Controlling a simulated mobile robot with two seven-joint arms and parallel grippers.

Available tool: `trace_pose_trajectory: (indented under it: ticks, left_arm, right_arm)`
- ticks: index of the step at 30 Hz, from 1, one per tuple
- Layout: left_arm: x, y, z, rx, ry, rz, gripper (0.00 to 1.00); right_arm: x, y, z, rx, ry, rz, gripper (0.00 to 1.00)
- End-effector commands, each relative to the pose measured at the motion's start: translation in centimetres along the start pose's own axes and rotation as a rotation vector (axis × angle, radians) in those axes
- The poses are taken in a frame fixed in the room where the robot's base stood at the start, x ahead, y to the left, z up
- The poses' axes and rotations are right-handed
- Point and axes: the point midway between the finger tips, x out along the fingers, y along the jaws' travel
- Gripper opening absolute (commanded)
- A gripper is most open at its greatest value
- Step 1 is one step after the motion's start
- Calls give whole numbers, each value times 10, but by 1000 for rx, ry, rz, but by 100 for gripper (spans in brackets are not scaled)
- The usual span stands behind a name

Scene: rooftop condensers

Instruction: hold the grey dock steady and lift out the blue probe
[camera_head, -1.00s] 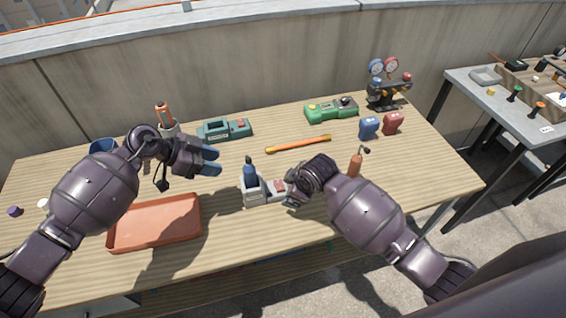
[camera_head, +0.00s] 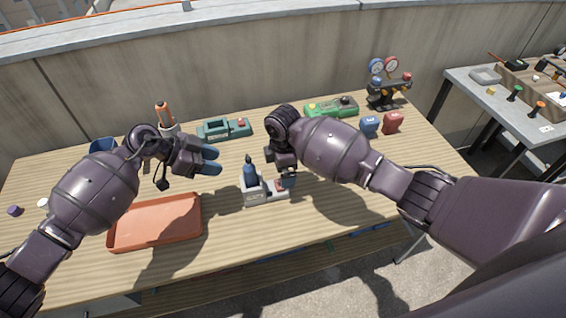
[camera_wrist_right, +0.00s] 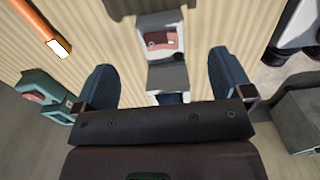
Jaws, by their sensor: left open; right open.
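The grey dock (camera_head: 268,196) stands on the wooden bench near its front middle, with a red patch on its right part. The blue probe (camera_head: 250,173) stands upright in its left part. My right gripper (camera_head: 287,181) is open, pointing down over the dock's right end. In the right wrist view, its blue fingers (camera_wrist_right: 161,80) are spread on either side of the grey dock (camera_wrist_right: 168,72), with a gap on each side; the probe is mostly hidden there. My left gripper (camera_head: 211,161) is open and empty, up and left of the probe.
An orange tray (camera_head: 155,222) lies at the front left. A teal dock (camera_head: 222,129), a green device (camera_head: 331,107) and a gauge stand (camera_head: 389,88) stand along the back. Blue (camera_head: 369,126) and red (camera_head: 393,123) blocks sit at the right. Bare bench lies between tray and grey dock.

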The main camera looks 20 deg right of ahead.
Motion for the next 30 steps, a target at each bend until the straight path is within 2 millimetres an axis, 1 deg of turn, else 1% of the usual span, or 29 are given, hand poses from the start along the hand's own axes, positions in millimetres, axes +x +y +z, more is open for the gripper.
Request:
trace_pose_trajectory:
  ticks: [1, 9, 15, 21, 30]
  left_arm:
    - [0, 0, 0, 0, 0, 0, 43]
    - [0, 0, 0, 0, 0, 0, 43]
    - [0, 0, 0, 0, 0, 0, 43]
    - [0, 0, 0, 0, 0, 0, 43]
    - [0, 0, 0, 0, 0, 0, 43]
  right_arm:
    - [9, -1, 0, 1, 0, -2, 98]
    - [52, -1, -1, 1, 0, -2, 98]
    - [76, 0, -1, 1, 1, -1, 98]
    - [87, 0, 0, 2, 1, 1, 98]
    - [89, 0, 0, 1, 1, 1, 98]
